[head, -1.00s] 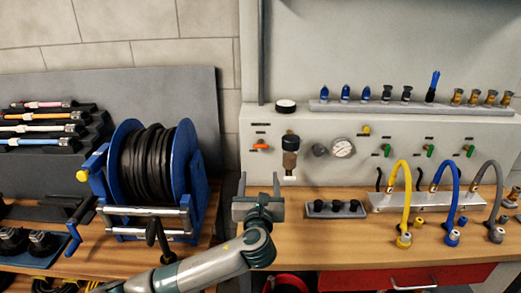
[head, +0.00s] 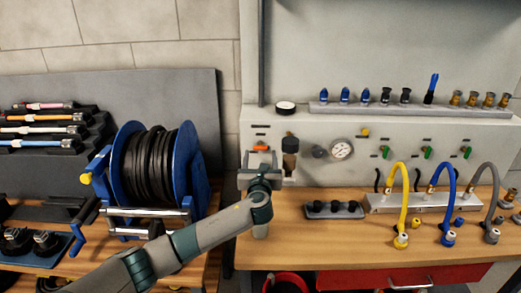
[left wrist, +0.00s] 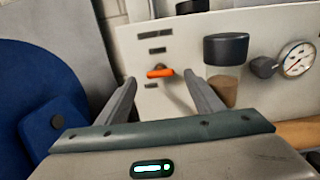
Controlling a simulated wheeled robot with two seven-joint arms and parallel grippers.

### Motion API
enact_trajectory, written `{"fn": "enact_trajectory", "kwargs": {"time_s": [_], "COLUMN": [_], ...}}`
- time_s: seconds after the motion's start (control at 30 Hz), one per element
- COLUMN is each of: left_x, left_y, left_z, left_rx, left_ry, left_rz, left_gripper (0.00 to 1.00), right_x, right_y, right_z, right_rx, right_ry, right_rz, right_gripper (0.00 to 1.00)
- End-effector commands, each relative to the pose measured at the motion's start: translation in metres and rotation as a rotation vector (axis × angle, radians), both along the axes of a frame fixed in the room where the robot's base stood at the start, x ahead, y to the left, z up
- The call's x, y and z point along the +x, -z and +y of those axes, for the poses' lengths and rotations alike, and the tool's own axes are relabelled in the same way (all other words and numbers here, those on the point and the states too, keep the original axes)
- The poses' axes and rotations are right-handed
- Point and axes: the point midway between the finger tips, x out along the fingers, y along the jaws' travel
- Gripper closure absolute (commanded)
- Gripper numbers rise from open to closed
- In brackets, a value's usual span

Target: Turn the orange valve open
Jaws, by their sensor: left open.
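The orange valve (head: 261,148) is a small handle on the grey-white wall panel, left of a black-capped filter unit. In the left wrist view the orange valve (left wrist: 160,72) lies crosswise, ahead of and between my two fingertips. My left gripper (head: 262,160) is open and empty in front of the panel, just below the valve in the head view. Its open fingers also show in the left wrist view (left wrist: 160,84). I cannot tell for certain whether a finger touches the valve; a gap seems to remain. My right gripper is not in view.
The black-capped filter (head: 290,145) stands close right of the valve, with a pressure gauge (head: 341,149) beyond it. A blue hose reel (head: 190,165) is at left. Yellow, blue and grey hoses (head: 400,200) curve over the bench at right. A black-knobbed block (head: 335,209) sits on the bench.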

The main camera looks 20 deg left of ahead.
Motion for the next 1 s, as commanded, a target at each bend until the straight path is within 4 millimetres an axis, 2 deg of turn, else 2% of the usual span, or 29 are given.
{"fn": "enact_trajectory", "kwargs": {"time_s": [0.1, 0.3, 0.77, 0.93, 1.0], "left_x": [0.016, 0.032, 0.038, 0.038, 0.038], "left_y": [-0.001, -0.001, 0.000, 0.000, 0.000], "left_z": [0.005, 0.009, 0.011, 0.011, 0.011], "left_rx": [0.002, 0.000, 0.000, 0.000, 0.000], "left_ry": [-0.002, 0.000, 0.000, 0.000, 0.000], "left_rz": [0.001, 0.000, 0.001, 0.000, 0.001], "left_gripper": [0.39, 0.39, 0.39, 0.77, 0.80], "right_x": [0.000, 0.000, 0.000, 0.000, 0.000], "right_y": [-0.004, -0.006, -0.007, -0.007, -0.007], "right_z": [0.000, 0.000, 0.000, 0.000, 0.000], "right_rx": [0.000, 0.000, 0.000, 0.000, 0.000], "right_ry": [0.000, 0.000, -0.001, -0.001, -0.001], "right_rz": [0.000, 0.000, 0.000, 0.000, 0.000], "right_gripper": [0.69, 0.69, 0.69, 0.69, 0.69]}}
